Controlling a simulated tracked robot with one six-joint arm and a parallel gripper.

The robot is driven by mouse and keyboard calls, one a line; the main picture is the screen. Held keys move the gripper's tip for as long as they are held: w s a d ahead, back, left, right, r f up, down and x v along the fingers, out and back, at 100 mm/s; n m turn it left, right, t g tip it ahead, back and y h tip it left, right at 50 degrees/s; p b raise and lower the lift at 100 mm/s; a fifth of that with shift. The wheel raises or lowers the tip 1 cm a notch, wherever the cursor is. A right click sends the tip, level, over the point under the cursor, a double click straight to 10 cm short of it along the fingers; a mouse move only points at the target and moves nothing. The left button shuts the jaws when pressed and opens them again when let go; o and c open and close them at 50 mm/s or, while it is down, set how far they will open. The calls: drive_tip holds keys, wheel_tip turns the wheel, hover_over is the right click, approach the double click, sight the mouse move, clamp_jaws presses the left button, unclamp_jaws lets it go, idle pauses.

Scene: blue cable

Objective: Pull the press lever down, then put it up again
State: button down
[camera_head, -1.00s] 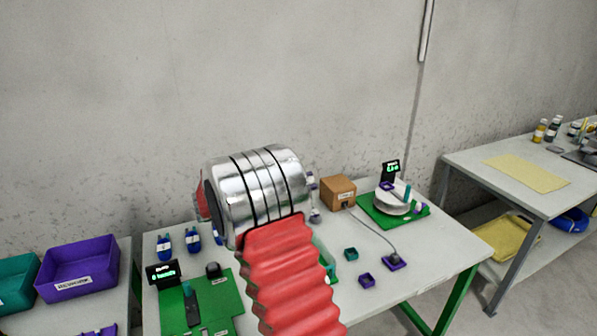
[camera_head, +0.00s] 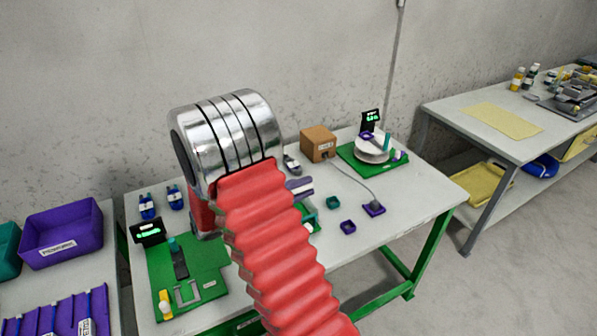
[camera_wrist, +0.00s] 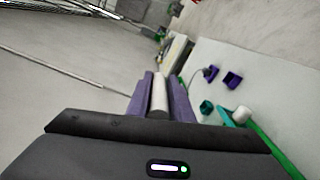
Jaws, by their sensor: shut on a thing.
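In the wrist view, my gripper (camera_wrist: 160,76) has its two purple fingers shut on a pale cylindrical piece (camera_wrist: 160,96), which looks like the press lever's handle. In the head view my silver and red arm covers most of the gripper. Only purple finger parts (camera_head: 299,186) show at the arm's right side. The press is mostly hidden behind the arm, so the lever's angle cannot be told. A green and white part (camera_head: 310,222) shows just right of the arm, but I cannot tell whether it belongs to the press.
A brown box (camera_head: 318,144) and a green mat with a white round dish (camera_head: 371,150) stand at the back right. Small purple and teal trays (camera_head: 348,227) lie right of the arm. A green board (camera_head: 188,275) is at the left. A purple bin (camera_head: 62,233) stands farther left.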

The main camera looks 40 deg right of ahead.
wheel_tip(320, 180, down, 11)
drive_tip(key=s+m, duration=0.2)
drive_tip(key=m, duration=0.1)
drive_tip(key=shift+s+a+m, duration=0.35)
drive_tip(key=shift+a+m, duration=0.05)
drive_tip(key=shift+r, duration=0.1)
drive_tip(key=c, duration=1.6)
unclamp_jaws()
drive_tip(key=shift+c, duration=0.2)
drive_tip(key=v, duration=1.3)
drive_tip(key=shift+a, duration=0.35)
